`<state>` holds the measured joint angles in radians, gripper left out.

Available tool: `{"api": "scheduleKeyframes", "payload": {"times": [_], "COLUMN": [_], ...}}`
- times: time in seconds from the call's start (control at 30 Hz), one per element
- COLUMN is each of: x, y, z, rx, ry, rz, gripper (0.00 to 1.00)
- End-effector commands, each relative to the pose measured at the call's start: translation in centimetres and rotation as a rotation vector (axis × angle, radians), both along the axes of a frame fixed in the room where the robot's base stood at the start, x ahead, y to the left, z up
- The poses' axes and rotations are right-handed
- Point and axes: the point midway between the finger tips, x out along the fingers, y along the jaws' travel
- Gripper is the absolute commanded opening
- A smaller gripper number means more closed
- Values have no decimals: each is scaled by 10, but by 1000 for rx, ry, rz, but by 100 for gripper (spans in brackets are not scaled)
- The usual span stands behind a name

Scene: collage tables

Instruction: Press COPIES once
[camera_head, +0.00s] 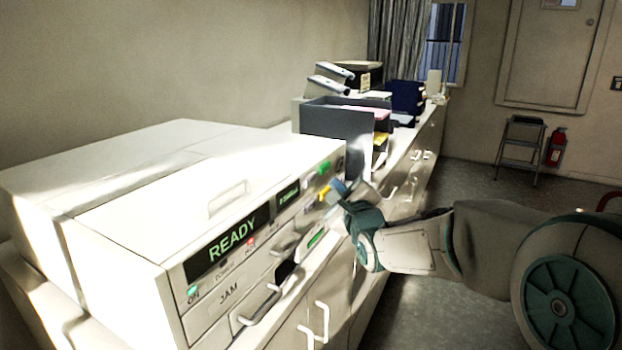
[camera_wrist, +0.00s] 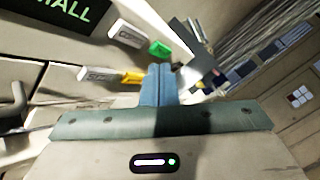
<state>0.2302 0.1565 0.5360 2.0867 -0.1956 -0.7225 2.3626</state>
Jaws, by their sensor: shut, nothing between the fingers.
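The copier (camera_head: 130,235) stands along the wall with a lit READY display on its front panel. Near the panel's right end are a green button (camera_head: 325,166) and a yellow button (camera_head: 324,194). In the wrist view the green button (camera_wrist: 160,49) and the yellow button (camera_wrist: 131,78) each sit beside a pale label plate. I cannot read COPIES on either plate. My gripper (camera_head: 338,188) is shut and empty, its blue fingertips close to the panel beside the yellow button. In the wrist view the fingertips (camera_wrist: 161,72) lie just right of the yellow button; whether they touch the panel is unclear.
A second small display (camera_head: 288,196) sits right of READY. A drawer handle (camera_head: 256,306) juts out below. A dark paper tray (camera_head: 338,125) stands beyond the copier on the counter. A step stool (camera_head: 520,145) and a fire extinguisher (camera_head: 556,147) are far back; floor between is clear.

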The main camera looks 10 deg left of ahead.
Motion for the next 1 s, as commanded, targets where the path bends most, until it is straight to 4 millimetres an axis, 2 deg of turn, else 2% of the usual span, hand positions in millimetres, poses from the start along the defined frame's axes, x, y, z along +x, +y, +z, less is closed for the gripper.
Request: {"api": "scheduleKeyframes", "payload": {"times": [0.1,0.27,1.0], "x": [-4,-7,-9], "y": [-12,-19,-21], "z": [2,1,-1], "rx": [-1,0,-25], "ry": [0,0,2], "rz": [-2,0,-6], "gripper": [0,0,0]}}
